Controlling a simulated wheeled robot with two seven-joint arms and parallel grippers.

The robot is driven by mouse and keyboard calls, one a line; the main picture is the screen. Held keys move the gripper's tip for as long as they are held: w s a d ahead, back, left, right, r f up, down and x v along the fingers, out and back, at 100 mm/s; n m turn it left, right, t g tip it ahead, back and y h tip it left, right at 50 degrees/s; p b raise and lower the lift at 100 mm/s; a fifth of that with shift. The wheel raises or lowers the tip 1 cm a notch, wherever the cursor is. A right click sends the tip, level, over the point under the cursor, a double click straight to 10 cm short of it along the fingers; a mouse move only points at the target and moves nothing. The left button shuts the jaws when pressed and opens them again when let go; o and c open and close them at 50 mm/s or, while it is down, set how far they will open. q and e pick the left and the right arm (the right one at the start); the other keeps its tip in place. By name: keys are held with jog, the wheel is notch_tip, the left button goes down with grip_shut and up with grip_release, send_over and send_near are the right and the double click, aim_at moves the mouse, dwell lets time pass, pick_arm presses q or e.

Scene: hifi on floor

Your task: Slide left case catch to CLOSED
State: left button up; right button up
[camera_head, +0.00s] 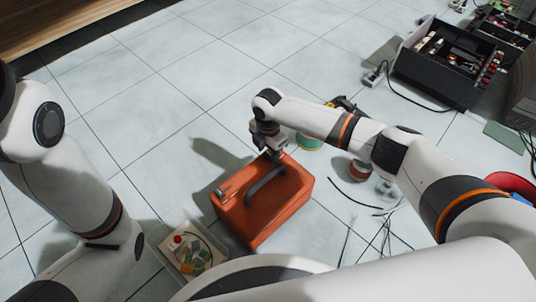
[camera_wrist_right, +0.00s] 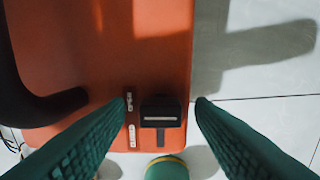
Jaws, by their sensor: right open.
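The orange-red case (camera_head: 262,216) lies on the tiled floor with its dark handle (camera_head: 266,187) on top. One catch (camera_head: 222,192) shows at its left end in the head view. My right gripper (camera_head: 273,153) is over the far right end of the case, pointing down. In the right wrist view its green fingers (camera_wrist_right: 162,104) are open, one on each side of a dark catch (camera_wrist_right: 160,113). A dark slot runs below that catch, and small pale labels sit beside it, too small to read. My left arm shows at the left, its gripper out of view.
A tray of small colored items (camera_head: 193,253) stands close to the case's near left corner. A black toolbox (camera_head: 446,62) stands far right.

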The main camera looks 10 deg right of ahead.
jog(key=shift+f, duration=0.1)
grip_shut()
jog(key=shift+w+d+p, duration=0.3)
jog(key=shift+w+d, duration=0.1)
jog(key=shift+d, duration=0.25)
jog(key=shift+w+d+p, duration=0.25)
jog(key=shift+w+d, duration=0.1)
jog(key=shift+d, duration=0.3)
jog(key=shift+w+d, duration=0.15)
jog(key=shift+d, duration=0.05)
grip_release()
